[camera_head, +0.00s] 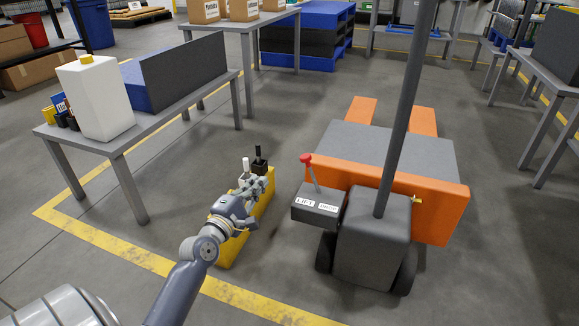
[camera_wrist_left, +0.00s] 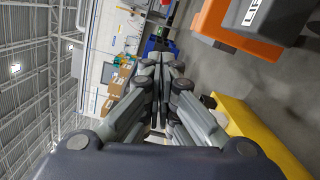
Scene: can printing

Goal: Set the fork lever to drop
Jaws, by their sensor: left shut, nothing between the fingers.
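The box's top carries a LIFT label on the left and a DROP label on the right. The lever leans to the left, towards the LIFT side. My left gripper (camera_head: 262,184) is shut and empty, left of the lever and apart from it. Its closed fingers (camera_wrist_left: 165,75) fill the middle of the left wrist view. The LIFT label (camera_wrist_left: 254,12) shows there at the top right. My right gripper is not in view.
A yellow block (camera_head: 262,212) with a white and a black upright item stands under my left gripper. A tall grey pole (camera_head: 405,100) rises from the truck beside the lever. A grey table (camera_head: 150,122) stands at the left.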

